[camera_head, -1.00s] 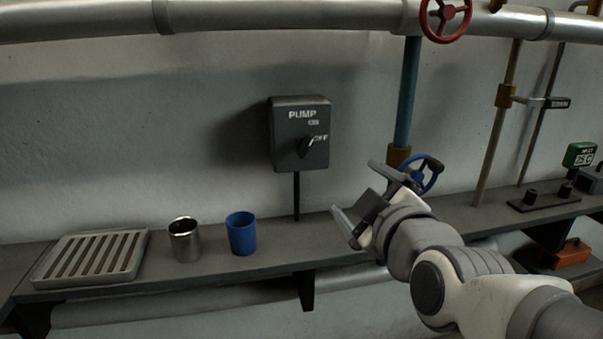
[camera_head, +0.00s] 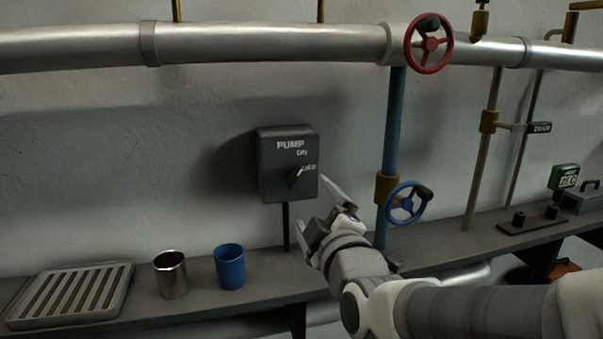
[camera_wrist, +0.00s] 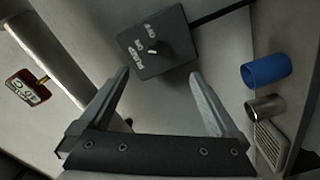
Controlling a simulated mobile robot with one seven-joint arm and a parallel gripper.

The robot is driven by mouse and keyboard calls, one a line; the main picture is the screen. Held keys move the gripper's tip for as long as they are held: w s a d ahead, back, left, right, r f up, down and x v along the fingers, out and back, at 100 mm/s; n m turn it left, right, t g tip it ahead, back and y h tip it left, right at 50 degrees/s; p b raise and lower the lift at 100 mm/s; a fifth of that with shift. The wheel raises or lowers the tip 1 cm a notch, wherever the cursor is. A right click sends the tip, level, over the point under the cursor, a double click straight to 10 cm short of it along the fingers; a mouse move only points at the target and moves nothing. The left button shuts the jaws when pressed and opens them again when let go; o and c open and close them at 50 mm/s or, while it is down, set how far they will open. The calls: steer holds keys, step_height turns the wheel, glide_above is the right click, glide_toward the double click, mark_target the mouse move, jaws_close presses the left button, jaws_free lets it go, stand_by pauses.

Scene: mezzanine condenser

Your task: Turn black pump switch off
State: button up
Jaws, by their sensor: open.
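The black pump switch (camera_head: 287,163) is a dark box on the wall, marked PUMP, ON and OFF. Its small knob (camera_head: 295,178) sits low on the front face, tilted up to the right; I cannot tell exactly which mark it points to. My gripper (camera_head: 310,214) is open and empty, just right of and below the box, apart from it. In the wrist view the switch box (camera_wrist: 153,45) appears rotated, beyond and between the open fingers (camera_wrist: 160,72), with the knob (camera_wrist: 152,50) visible.
Below, a shelf holds a slatted tray (camera_head: 70,293), a metal cup (camera_head: 171,275) and a blue cup (camera_head: 230,267). A blue pipe (camera_head: 393,125) with a blue valve wheel (camera_head: 408,203) stands right of the gripper; a red wheel (camera_head: 428,43) is above.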

mark_target(296, 180)
steer(key=p+x, duration=0.3)
steer(key=p, duration=0.4)
steer(key=shift+r, duration=0.2)
steer(key=p, duration=0.3)
steer(key=shift+w+a, duration=0.1)
steer(key=shift+w, duration=0.15)
steer(key=x, duration=0.3)
steer(key=p+x, duration=0.1)
steer(key=x, duration=0.4)
steer(key=shift+w+a+f, duration=0.1)
steer(key=shift+w+f, duration=0.15)
steer(key=shift+w, duration=0.1)
steer(key=c, duration=1.4)
